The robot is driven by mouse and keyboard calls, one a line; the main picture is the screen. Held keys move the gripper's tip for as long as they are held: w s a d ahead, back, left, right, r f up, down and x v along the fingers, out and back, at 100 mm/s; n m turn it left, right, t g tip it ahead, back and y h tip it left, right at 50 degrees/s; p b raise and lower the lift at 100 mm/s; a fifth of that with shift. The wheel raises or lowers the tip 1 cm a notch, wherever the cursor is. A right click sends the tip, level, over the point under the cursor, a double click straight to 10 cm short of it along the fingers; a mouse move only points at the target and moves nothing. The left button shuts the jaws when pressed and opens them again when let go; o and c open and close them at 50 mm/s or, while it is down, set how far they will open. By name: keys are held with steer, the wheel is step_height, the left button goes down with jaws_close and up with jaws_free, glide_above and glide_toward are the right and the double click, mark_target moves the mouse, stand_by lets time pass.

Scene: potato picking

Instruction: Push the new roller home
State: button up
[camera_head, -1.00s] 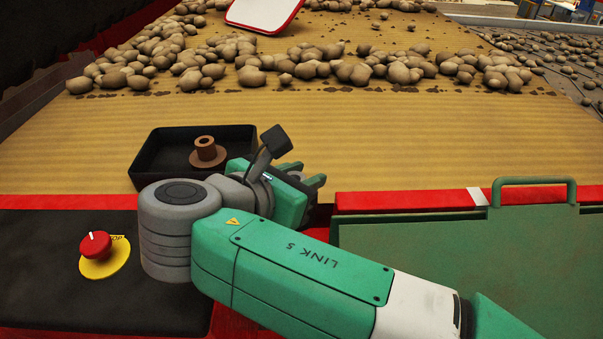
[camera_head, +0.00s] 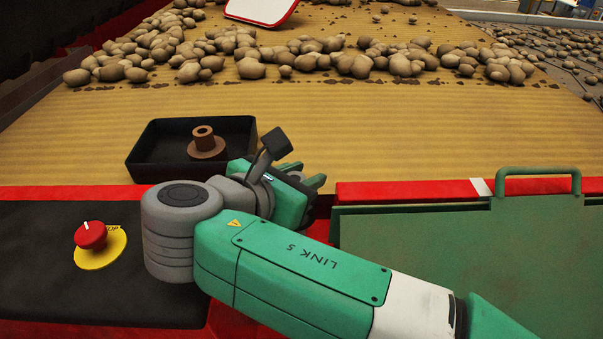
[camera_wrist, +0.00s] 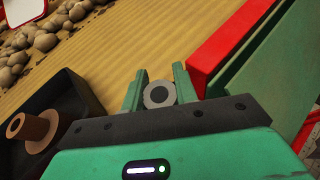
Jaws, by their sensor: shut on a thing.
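In the head view my gripper (camera_head: 317,184) is at the red edge of the belt, beside the left end of the green panel.
A black tray (camera_head: 137,170) left of my gripper holds a brown flanged roller-like part (camera_head: 205,144). A green panel with a handle (camera_head: 400,245) stands to the right. A red stop button (camera_head: 91,235) is at lower left. Potatoes (camera_head: 360,65) lie across the belt (camera_head: 420,130).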

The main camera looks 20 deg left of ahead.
steer(key=shift+r+p, duration=0.7)
steer(key=shift+r, duration=0.15)
steer(key=shift+p, duration=0.3)
stand_by(0.9)
steer(key=shift+f+b, duration=0.6)
steer(key=shift+f, duration=0.3)
steer(key=o, duration=1.1)
steer(key=shift+o, duration=0.2)
steer(key=b+v, duration=0.1)
steer(key=v, duration=0.7)
steer(key=shift+w, duration=0.1)
